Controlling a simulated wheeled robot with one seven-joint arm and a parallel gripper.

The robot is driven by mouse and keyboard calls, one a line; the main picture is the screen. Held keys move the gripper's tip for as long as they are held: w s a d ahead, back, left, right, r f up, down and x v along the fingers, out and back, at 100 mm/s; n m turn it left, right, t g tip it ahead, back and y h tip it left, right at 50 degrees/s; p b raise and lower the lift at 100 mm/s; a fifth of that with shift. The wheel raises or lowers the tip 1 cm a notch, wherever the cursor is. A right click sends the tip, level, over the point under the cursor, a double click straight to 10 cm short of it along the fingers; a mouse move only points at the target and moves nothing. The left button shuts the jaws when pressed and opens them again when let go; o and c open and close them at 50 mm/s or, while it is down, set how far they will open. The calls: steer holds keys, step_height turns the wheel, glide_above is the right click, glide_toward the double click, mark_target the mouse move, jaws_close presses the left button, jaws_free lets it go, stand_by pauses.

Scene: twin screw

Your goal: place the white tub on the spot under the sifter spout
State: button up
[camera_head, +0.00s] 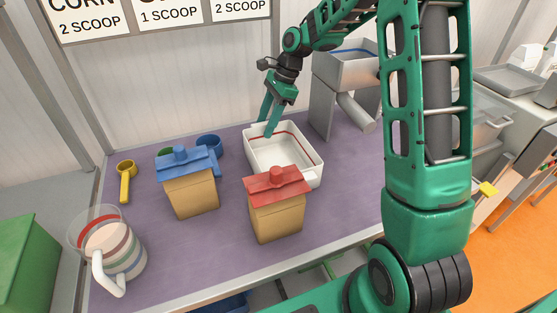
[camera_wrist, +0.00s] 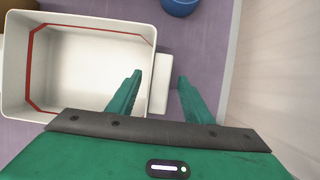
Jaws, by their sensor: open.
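The white tub (camera_head: 272,153), an open box with a red line inside, stands upright on the purple tabletop, and looks empty. The wrist view shows the tub (camera_wrist: 92,72) at left, with a white tab handle (camera_wrist: 160,84) on its near side. My gripper (camera_head: 267,126) is open at the tub's far left end. In the wrist view my gripper (camera_wrist: 160,92) has one finger on each side of the tab, with no clear contact. The sifter (camera_head: 358,70) stands at the back right, its spout (camera_head: 357,112) slanting down to the right. The spot under it is not clearly seen.
A red-lidded box (camera_head: 276,208) stands close in front of the tub. A blue-lidded box (camera_head: 188,185), a blue cup (camera_head: 209,145) and a yellow scoop (camera_head: 125,180) are left. A striped jug (camera_head: 118,246) stands front left. The wall is close behind.

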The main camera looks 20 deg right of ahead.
steer(key=shift+a+f, duration=0.2)
steer(key=shift+f, duration=0.3)
jaws_close()
steer(key=shift+r, duration=0.15)
